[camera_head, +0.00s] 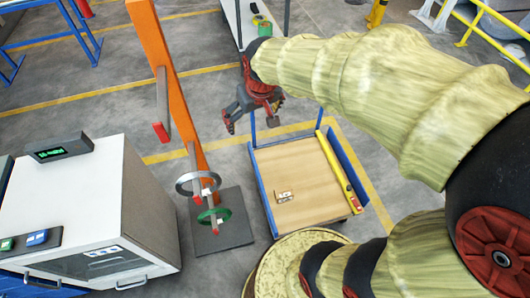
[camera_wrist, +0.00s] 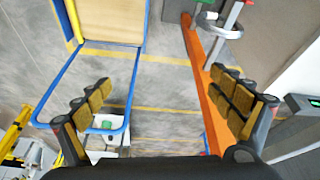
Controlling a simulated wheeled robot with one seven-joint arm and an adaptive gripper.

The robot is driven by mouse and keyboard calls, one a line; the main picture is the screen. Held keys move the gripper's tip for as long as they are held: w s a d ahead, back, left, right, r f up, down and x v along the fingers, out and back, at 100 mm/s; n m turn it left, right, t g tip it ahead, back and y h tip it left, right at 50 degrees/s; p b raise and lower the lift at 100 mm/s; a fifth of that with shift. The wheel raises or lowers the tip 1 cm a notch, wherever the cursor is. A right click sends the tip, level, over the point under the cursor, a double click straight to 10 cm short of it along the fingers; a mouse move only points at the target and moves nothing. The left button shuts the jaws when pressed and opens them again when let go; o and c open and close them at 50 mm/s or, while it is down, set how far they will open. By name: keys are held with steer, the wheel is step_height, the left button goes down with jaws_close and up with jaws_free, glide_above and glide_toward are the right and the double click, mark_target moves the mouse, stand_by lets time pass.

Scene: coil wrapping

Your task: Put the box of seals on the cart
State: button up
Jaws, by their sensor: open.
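The cart (camera_head: 315,204) has a pale wooden deck and a blue frame; part of it shows at the top left of the wrist view (camera_wrist: 105,25). A small pale box with dark marks (camera_head: 284,196) lies on the deck near its left front. It looks like the box of seals, but its label is too small to read. My gripper (camera_head: 252,116) is above the floor by the far left end of the cart, apart from the box. In the wrist view its fingers (camera_wrist: 160,95) are spread wide with nothing between them.
A yellow level (camera_head: 338,168) lies along the cart's right side. An orange post (camera_head: 170,90) with prongs holding rings stands left of the cart. A white cabinet (camera_head: 150,200) with a display (camera_head: 58,149) is further left. A white table (camera_head: 230,12) stands at the back.

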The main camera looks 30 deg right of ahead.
steer(key=s+a+r, duration=0.2)
steer(key=s+r, duration=0.1)
steer(key=s, duration=0.5)
steer(key=s+a+r+t, duration=0.1)
steer(key=s+a+r, duration=0.2)
steer(key=s, duration=0.5)
steer(key=shift+a+n+y, duration=0.2)
steer(key=shift+n+y, duration=0.1)
steer(key=shift+n, duration=0.1)
steer(key=shift+s+r, duration=0.1)
steer(key=shift+c, duration=0.6)
